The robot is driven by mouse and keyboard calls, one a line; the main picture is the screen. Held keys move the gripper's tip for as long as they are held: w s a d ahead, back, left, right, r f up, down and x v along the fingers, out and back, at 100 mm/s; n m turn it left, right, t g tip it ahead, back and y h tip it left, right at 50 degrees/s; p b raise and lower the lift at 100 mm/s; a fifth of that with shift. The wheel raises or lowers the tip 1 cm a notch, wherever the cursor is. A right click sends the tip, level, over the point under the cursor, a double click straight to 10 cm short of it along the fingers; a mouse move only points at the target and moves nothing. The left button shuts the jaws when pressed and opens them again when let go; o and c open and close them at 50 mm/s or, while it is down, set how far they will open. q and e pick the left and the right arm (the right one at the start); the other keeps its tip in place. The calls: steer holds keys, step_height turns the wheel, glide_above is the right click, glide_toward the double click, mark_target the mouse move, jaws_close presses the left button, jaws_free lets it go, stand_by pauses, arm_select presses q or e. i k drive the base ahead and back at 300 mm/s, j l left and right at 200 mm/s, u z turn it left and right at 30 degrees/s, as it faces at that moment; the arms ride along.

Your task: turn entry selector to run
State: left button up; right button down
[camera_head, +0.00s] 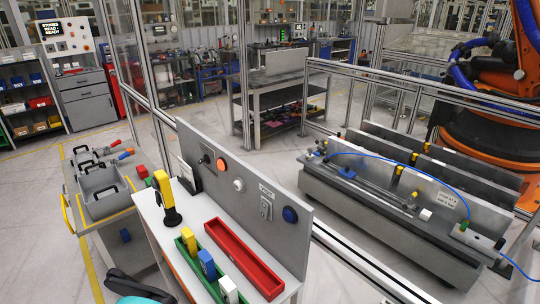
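A grey upright panel (262,172) stands at the back of a white bench. It carries a dark knob (205,158), an orange-red button (221,165), a white round button (239,185), a small grey switch plate (266,208) and a blue round button (290,215). A small label sits above the switch plate, too small to read. I cannot tell for certain which control is the entry selector or how it is set.
On the bench are a red tray (243,258), a green tray (187,251) holding yellow, blue and white pieces, and a yellow-and-black upright device (166,197). A side table (108,214) with grey bins stands left. Rails and an orange robot arm (488,95) are right.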

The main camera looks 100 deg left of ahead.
mark_target(206, 159)
steer(key=u, duration=3.8)
steer(key=k+z, duration=0.35)
steer(key=k+l+z, duration=0.15)
steer(key=k+z, duration=0.2)
steer(key=i+j+z, duration=0.15)
steer(key=j+z, duration=0.3)
steer(key=i+j+z, duration=0.1)
steer(key=j+z, duration=0.75)
